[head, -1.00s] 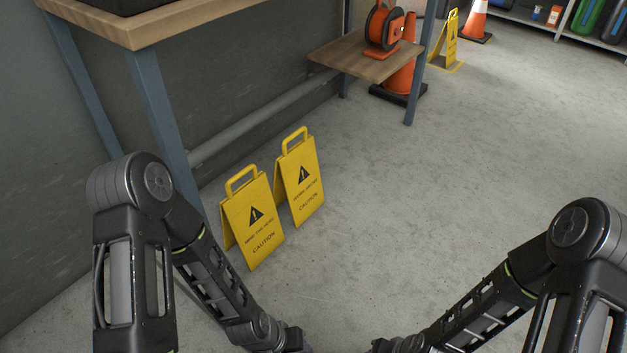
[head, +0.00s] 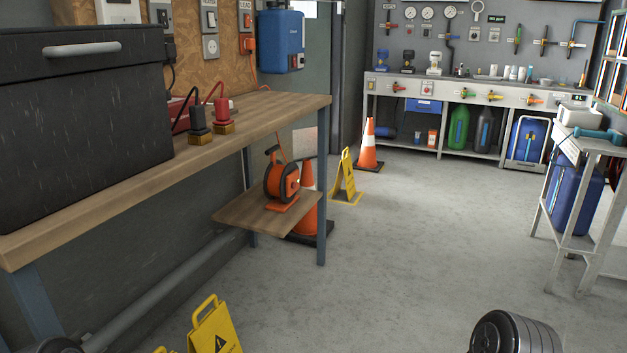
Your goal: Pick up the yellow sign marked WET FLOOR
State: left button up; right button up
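Two yellow folding floor signs stand at the lower left in the head view. One sign (head: 214,328) shows its handle and the top of its warning triangle; its lower part is cut off by the frame. Only a sliver of the other sign (head: 163,350) shows at the bottom edge. A third yellow sign (head: 345,181) stands farther off beside an orange cone; its wording is too small to read. Neither gripper is in the picture; only parts of my arms show at the bottom edge.
A wooden workbench (head: 255,113) runs along the left wall, with a low shelf (head: 238,217) holding an orange hose reel (head: 281,182). A striped cone (head: 368,147) stands farther back. The middle floor is clear.

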aim_at(346, 170)
jog(key=i+l+z, duration=0.65)
jog(key=i+z, duration=0.15)
jog(key=i, duration=0.2)
jog(key=i+l+z, duration=0.1)
jog(key=i+z, duration=0.3)
jog(key=i+l+u, duration=0.2)
jog(key=i, duration=0.35)
jog(key=i+l+u, duration=0.15)
jog(key=i, duration=0.35)
jog(key=i+l+u, duration=0.2)
jog(key=i, duration=0.35)
jog(key=i+l+u, duration=0.25)
jog(key=u, duration=0.15)
jog(key=i+l+u, duration=0.8)
jog(key=k, duration=0.1)
